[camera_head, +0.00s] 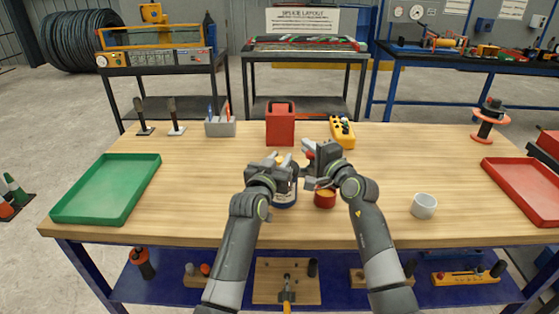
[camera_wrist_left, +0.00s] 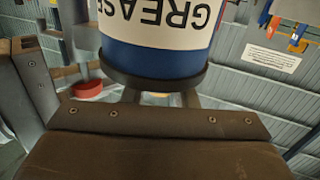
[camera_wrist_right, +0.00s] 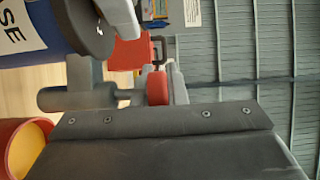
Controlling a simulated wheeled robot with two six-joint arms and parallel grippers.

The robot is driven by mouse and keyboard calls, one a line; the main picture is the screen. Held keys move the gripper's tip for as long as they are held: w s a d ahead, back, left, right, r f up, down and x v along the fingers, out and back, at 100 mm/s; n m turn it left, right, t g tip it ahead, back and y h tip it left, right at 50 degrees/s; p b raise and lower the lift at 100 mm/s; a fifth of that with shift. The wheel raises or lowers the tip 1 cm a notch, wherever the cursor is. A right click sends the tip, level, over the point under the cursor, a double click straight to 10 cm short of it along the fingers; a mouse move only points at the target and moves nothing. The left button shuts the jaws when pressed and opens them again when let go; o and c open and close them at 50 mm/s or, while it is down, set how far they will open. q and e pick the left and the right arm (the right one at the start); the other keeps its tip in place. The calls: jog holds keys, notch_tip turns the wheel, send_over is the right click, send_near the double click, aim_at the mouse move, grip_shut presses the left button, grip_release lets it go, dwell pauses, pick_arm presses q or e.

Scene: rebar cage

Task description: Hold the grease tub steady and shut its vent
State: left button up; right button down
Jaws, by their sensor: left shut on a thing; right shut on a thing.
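The grease tub (camera_head: 287,192) stands on the wooden table at the front middle, blue with a white label. Its GREASE lettering shows upside down in the left wrist view (camera_wrist_left: 160,45). My left gripper (camera_head: 281,163) is shut on the tub near its top and hides much of it. My right gripper (camera_head: 309,156) is just right of the tub's top. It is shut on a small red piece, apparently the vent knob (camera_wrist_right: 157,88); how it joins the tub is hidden. The tub's dark rim (camera_wrist_right: 92,35) is close by in the right wrist view.
A red cup with yellow contents (camera_head: 325,199) stands just below my right gripper. A white mug (camera_head: 424,206) is further right. A red can (camera_head: 280,127) and a yellow control box (camera_head: 342,133) stand behind.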

aim_at(279, 159)
pick_arm(q)
jog(key=shift+f+y, duration=0.15)
jog(key=shift+y, duration=0.25)
jog(key=o, duration=1)
notch_tip(279, 159, up, 10)
jog(key=shift+r, duration=0.1)
jog(key=shift+c, duration=0.3)
